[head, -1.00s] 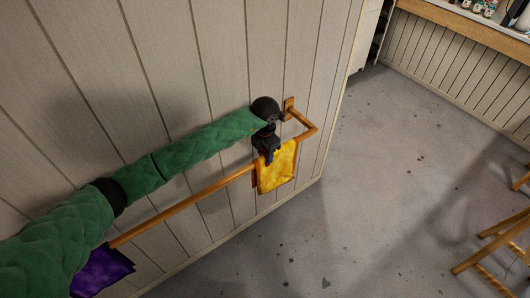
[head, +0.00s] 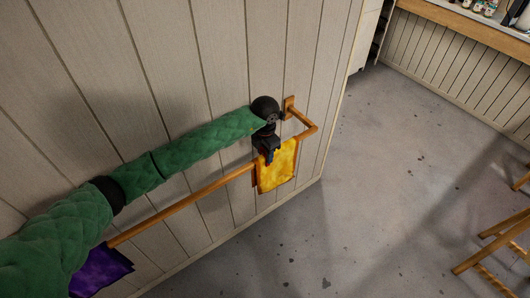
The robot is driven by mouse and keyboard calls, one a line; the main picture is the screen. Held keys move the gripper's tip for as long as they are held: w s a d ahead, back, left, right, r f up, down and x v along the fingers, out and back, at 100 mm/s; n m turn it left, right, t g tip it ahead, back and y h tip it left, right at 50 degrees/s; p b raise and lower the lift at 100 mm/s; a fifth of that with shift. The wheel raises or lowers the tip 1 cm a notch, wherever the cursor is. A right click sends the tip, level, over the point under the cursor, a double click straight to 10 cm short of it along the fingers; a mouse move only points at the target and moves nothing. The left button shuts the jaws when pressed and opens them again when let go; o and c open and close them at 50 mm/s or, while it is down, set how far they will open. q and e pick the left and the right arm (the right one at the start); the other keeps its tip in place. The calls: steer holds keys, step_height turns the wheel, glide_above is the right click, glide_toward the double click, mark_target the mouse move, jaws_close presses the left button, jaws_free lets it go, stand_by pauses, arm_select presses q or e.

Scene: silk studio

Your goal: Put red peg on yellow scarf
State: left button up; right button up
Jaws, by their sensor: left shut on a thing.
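The yellow scarf (head: 276,173) hangs over the wooden rail (head: 190,202) near its far right end. My left gripper (head: 270,158) points down at the scarf's top edge on the rail, in front of its upper left part. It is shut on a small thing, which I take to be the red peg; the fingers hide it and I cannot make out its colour. I cannot tell whether the peg touches the scarf. My right gripper is out of view.
A purple scarf (head: 101,272) hangs at the rail's near left end, partly behind my left arm. The rail stands off a panelled wall (head: 200,60). Wooden stool legs (head: 489,244) are at the right; the grey floor (head: 360,200) between is clear.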

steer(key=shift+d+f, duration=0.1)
arm_select(q)
steer(key=o, duration=1)
steer(key=shift+o, duration=0.2)
steer(key=shift+r+b, duration=0.15)
steer(key=shift+b, duration=0.2)
step_height(320, 180, up, 6)
steer(key=shift+f+b, duration=0.2)
steer(key=shift+b, duration=1.05)
steer(key=shift+r, duration=0.9)
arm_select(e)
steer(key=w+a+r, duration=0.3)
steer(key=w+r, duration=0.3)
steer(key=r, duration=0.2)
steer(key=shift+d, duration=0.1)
